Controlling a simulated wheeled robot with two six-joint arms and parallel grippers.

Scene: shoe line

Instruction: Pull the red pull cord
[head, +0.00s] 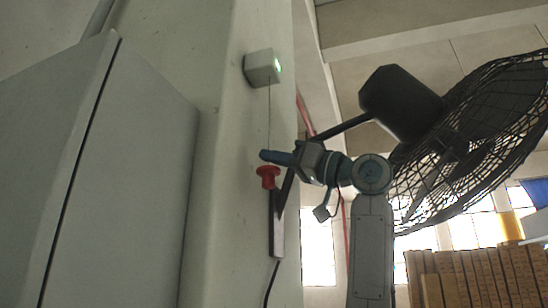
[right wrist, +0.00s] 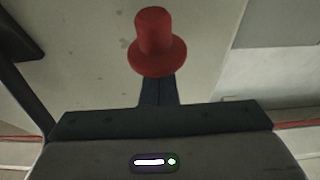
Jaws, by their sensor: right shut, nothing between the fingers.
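The red pull-cord handle (head: 267,175), a small flanged knob, hangs on a thin cord (head: 269,115) below a small grey box (head: 262,68) with a lit green light on the wall. My right gripper (head: 266,156) is shut and empty. In the head view its blue-grey fingertips appear just above the handle, overlapping the line of the cord. In the right wrist view the red handle (right wrist: 157,42) shows just beyond the dark shut fingers (right wrist: 158,91). I cannot tell whether they touch. My left gripper is not in view.
A large black caged fan (head: 470,140) on a wall arm (head: 345,127) stands close to the right of my right arm. A grey cabinet (head: 130,170) fills the left. Brown stacked boards or boxes (head: 480,277) are at the lower right.

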